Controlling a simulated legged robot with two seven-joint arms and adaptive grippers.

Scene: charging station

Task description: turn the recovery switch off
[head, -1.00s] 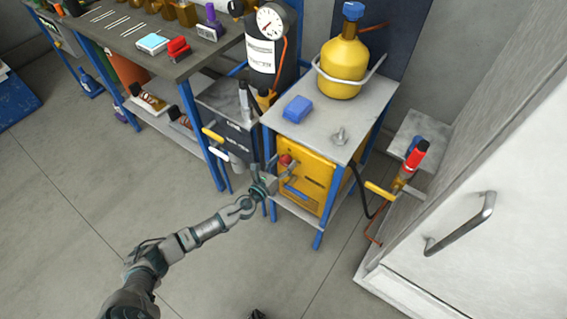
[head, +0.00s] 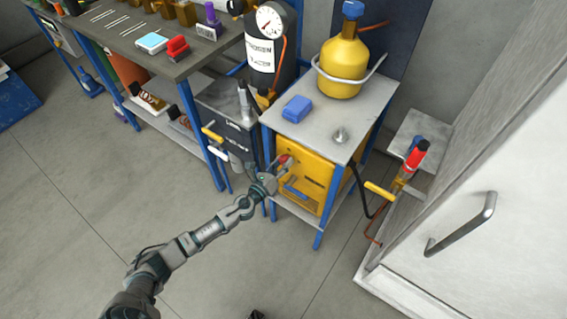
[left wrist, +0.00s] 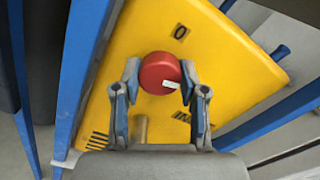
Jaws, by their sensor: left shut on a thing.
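The recovery switch is a red round knob (left wrist: 158,68) on the front of a yellow machine (left wrist: 222,62). It has a small white mark that sits low and right of its middle in the left wrist view. A "0" label (left wrist: 180,32) is on the yellow panel above the knob. My left gripper (left wrist: 160,78) has its two fingers on either side of the knob and is shut on it. In the head view my left gripper (head: 277,176) is at the front of the yellow machine and partly hides its panel. My right gripper is not in view.
The yellow machine stands under a grey-topped table (head: 318,132) with blue legs. A blue box (head: 297,108) and a yellow gas bottle (head: 343,68) are on top. A yellow-handled valve (head: 380,191) is to the right. Floor (head: 190,270) in front is clear.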

